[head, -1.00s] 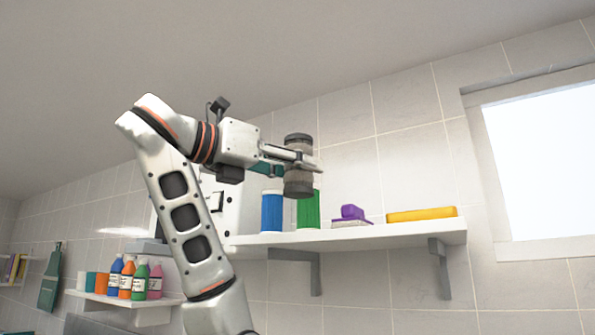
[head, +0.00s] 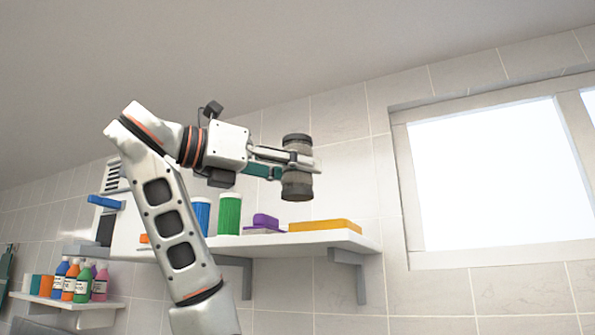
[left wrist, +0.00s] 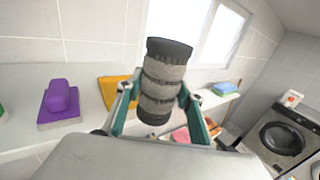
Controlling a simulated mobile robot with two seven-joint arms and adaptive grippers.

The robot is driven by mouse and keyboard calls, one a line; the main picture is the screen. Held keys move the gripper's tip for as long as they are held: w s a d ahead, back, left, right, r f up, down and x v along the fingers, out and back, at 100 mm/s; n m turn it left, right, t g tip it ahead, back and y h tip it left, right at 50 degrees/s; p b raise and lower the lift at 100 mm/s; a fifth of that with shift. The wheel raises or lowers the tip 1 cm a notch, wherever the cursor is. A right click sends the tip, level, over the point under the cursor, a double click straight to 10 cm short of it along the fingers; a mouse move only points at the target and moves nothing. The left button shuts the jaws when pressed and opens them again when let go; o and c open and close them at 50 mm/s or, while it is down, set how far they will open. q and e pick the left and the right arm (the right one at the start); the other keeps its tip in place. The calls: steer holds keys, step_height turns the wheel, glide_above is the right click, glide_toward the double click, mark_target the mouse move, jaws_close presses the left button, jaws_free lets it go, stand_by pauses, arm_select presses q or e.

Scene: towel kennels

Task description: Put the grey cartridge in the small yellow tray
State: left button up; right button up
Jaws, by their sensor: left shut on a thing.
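The grey cartridge (head: 297,183) is a ribbed grey cylinder with dark ends. My left gripper (head: 290,160) is shut on it and holds it in the air, nearly upright, in front of the tiled wall. In the left wrist view the cartridge (left wrist: 163,82) stands between the green fingers of my left gripper (left wrist: 160,100). The small yellow tray (head: 325,225) lies at the right end of the wall shelf, lower than the cartridge. It also shows in the left wrist view (left wrist: 112,92), partly hidden behind the gripper. My right gripper is not in view.
The shelf (head: 290,242) also bears a purple object (head: 264,222), a green cylinder (head: 229,214) and a blue cylinder (head: 200,213), left of the tray. A lower shelf (head: 65,303) holds several bottles. A window (head: 495,180) is at the right.

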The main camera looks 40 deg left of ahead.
arm_select(q)
steer(key=shift+w+d, duration=0.1)
steer(key=shift+d, duration=0.1)
steer(key=shift+w+a+r, duration=0.1)
steer(key=shift+w+a, duration=0.05)
steer(key=shift+w, duration=0.35)
steer(key=shift+w+a+p, duration=0.1)
steer(key=shift+w+p, duration=0.3)
steer(key=shift+w, duration=0.25)
steer(key=shift+w+a+f+p, duration=0.1)
steer(key=shift+w+a+p, duration=0.15)
steer(key=shift+w+p, duration=0.85)
steer(key=shift+w+a+f+p, duration=0.1)
steer(key=shift+w+a+p, duration=0.2)
steer(key=shift+w+p, duration=0.75)
steer(key=shift+w+a+p, duration=0.25)
steer(key=shift+w+p, duration=0.55)
steer(key=shift+w, duration=0.5)
steer(key=shift+w+a+p, duration=0.15)
steer(key=shift+w+p, duration=0.4)
steer(key=shift+w, duration=0.05)
steer(key=shift+w+a+p, duration=0.15)
steer(key=shift+w+p, duration=0.4)
step_height(320, 180, down, 3)
steer(key=b, duration=0.3)
steer(key=shift+f+b, duration=0.5)
steer(key=shift+b, duration=0.05)
